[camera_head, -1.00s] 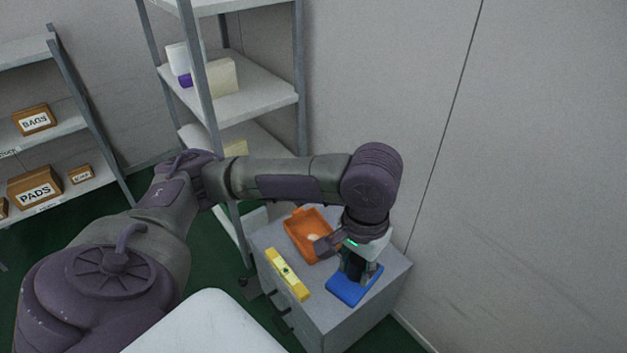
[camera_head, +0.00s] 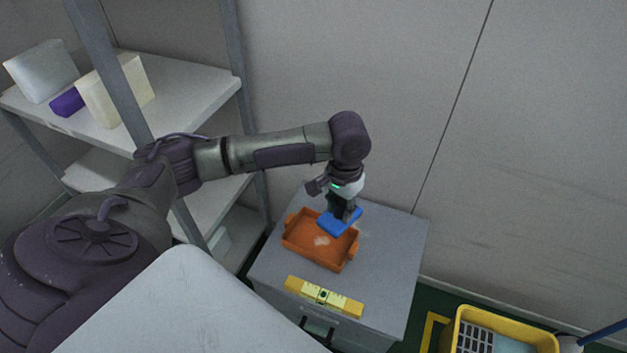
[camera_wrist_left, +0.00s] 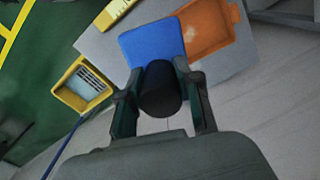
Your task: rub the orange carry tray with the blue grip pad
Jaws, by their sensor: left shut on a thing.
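The orange carry tray (camera_head: 308,250) lies on top of a grey cabinet in the head view, with a pale patch on its floor. It also shows in the left wrist view (camera_wrist_left: 208,25), partly cut off at the top. My left gripper (camera_head: 342,208) is shut on the dark handle (camera_wrist_left: 160,90) of the blue grip pad (camera_head: 338,224). The pad is over the far right part of the tray in the head view; I cannot tell whether it touches. The pad's flat blue plate shows in the left wrist view (camera_wrist_left: 150,42). My right gripper is not in view.
A yellow spirit level (camera_head: 323,296) lies near the front edge of the grey cabinet (camera_head: 385,265). A yellow mop bucket (camera_head: 500,322) stands on the floor at right. A shelf rack (camera_head: 185,85) stands at left. The cabinet top's right side is clear.

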